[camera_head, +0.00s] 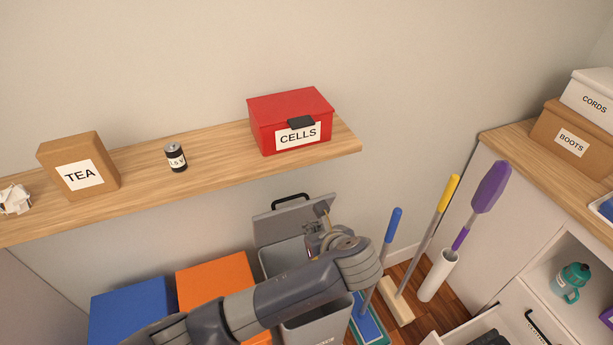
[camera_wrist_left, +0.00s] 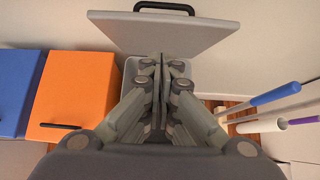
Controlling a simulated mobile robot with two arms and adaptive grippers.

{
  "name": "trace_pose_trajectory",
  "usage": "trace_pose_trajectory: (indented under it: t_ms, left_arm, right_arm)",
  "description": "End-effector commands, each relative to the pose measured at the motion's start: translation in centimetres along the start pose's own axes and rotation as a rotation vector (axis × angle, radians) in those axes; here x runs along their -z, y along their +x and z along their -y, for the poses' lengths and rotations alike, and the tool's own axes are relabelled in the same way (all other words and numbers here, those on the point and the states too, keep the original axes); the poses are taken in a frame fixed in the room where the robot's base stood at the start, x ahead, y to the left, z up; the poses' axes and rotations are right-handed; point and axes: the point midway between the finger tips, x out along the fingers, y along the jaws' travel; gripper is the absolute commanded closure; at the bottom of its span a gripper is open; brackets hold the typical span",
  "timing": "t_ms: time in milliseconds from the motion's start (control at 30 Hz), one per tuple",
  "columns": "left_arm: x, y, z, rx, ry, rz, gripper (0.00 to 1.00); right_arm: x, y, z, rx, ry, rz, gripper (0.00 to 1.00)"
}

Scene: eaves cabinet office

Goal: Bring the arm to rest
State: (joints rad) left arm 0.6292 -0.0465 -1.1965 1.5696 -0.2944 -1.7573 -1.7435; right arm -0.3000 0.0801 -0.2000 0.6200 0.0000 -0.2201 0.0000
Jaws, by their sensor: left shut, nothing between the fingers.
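My left arm comes in from the lower left in the head view and reaches over an open grey bin (camera_head: 330,325). My left gripper (camera_head: 322,228) is at the far end of the arm, partly hidden behind the wrist, in front of the bin's raised lid (camera_head: 280,225). In the left wrist view my left gripper (camera_wrist_left: 160,65) has its fingers together with nothing between them, above the bin. The raised lid (camera_wrist_left: 160,33) with its black handle stands beyond the fingertips. My right gripper is not in view.
A wall shelf (camera_head: 215,165) holds a TEA box (camera_head: 80,168), a battery (camera_head: 175,157) and a red CELLS box (camera_head: 290,118). Blue (camera_head: 130,310) and orange (camera_head: 215,280) boxes stand left of the bin. Brooms (camera_head: 420,245) and a purple duster (camera_head: 490,187) stand right.

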Motion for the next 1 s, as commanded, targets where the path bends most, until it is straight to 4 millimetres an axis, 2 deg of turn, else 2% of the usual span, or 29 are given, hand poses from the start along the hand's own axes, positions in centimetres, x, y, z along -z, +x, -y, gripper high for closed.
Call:
trace_pose_trajectory:
  t_ms: [167, 267, 367, 467, 567, 700, 900, 1000]
  left_arm:
    - [0.4, -0.1, -0.1, 0.003, -0.020, -0.014, 1.00]
    - [2.0, -0.3, -0.7, 0.015, -0.128, -0.078, 1.00]
    - [4.7, -0.7, -2.0, 0.019, -0.346, -0.196, 1.00]
    - [7.5, -1.3, -4.0, -0.007, -0.643, -0.332, 1.00]
    - [9.7, -1.8, -6.7, -0.069, -0.949, -0.442, 1.00]
    - [12.3, -2.5, -11.3, -0.200, -1.371, -0.543, 1.00]
    - [14.9, -3.9, -19.2, -0.426, -1.918, -0.558, 1.00]
    - [15.7, -4.6, -22.4, -0.512, -2.114, -0.526, 1.00]
  right_arm:
    - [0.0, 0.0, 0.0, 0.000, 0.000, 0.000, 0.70]
    - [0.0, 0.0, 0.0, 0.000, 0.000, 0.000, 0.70]
    - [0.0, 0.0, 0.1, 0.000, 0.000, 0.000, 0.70]
    - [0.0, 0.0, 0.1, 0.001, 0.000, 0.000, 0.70]
    - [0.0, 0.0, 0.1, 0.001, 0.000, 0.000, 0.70]
    - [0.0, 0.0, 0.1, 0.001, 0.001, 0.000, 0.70]
    - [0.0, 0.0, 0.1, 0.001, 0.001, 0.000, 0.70]
    - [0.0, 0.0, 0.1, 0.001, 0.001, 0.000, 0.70]
